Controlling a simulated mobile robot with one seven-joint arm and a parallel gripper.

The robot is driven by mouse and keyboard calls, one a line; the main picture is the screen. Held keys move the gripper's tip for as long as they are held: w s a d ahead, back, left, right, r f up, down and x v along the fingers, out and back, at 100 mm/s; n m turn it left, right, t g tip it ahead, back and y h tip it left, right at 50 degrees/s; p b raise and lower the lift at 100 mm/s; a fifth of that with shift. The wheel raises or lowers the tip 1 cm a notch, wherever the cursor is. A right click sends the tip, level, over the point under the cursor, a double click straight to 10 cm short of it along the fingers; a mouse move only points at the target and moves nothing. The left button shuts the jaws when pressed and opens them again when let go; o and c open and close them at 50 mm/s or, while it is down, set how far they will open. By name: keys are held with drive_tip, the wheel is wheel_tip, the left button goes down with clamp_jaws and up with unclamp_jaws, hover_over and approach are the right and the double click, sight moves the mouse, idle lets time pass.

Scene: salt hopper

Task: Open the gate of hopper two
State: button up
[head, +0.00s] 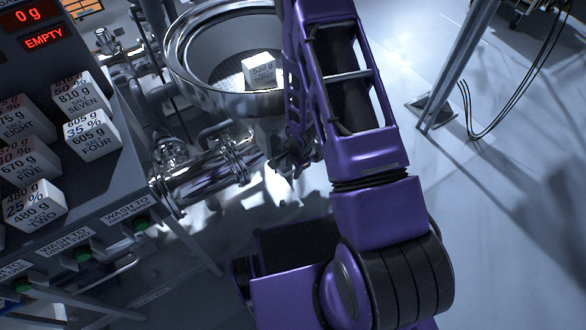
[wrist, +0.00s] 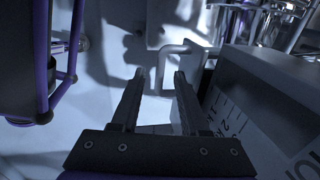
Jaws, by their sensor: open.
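In the wrist view, my gripper (wrist: 160,80) is open, with nothing between its two dark fingers. A pale bent bar (wrist: 185,48), shaped like a handle, stands just beyond the fingertips, apart from them as far as I can tell. To the right is a grey box-like body (wrist: 270,90) with a numbered scale and part of a large label; no hopper number can be read. In the head view, my gripper (head: 292,163) is small and dark, low beside the round steel vessel. Which part is hopper two's gate I cannot tell.
The steel vessel (head: 185,60) holds a white cube (head: 259,70) marked 530 g. At left, a dark bench (head: 110,185) carries several labelled cubes (head: 92,135) below a display reading 0 g and EMPTY (head: 43,38). A metal post (head: 455,70) stands right. The floor at right is mostly clear.

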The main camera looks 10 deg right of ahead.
drive_tip(key=shift+f, duration=0.15)
drive_tip(key=shift+c, duration=0.3)
clamp_jaws()
idle(1.1)
